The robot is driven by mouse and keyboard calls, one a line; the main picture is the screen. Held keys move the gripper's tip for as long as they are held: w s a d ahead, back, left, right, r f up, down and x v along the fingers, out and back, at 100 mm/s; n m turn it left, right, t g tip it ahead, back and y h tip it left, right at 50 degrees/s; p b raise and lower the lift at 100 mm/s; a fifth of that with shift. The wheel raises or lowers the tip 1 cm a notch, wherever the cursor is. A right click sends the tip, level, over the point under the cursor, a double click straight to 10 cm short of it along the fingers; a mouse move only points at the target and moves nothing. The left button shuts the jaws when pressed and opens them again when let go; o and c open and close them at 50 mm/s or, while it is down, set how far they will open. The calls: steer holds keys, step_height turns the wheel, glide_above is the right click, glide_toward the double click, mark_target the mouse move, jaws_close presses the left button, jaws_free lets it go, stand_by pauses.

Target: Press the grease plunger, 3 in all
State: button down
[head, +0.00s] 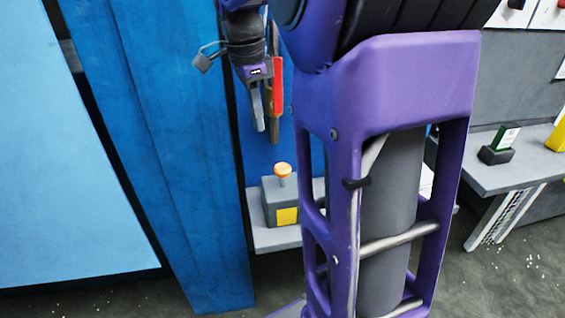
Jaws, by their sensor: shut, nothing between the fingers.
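The grease plunger is a grey box (282,203) with an orange knob (283,170) on a short stem and a yellow label on its front. It stands on a grey shelf (275,238). My gripper (260,128) points down above and slightly left of the knob in the picture, with a visible gap between them. Its fingers are together and hold nothing. The knob appears raised. My arm's purple links hide what lies to the right of the box.
A red and brown upright thing (277,85) shows close beside the gripper; I cannot tell its depth. Blue panels (175,150) stand at left. At right, a grey shelf (510,172) holds a green-and-white item (505,139) in a dark holder and a yellow thing (557,135).

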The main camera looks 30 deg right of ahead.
steer(key=shift+a+r, duration=0.15)
steer(key=shift+r, duration=1.25)
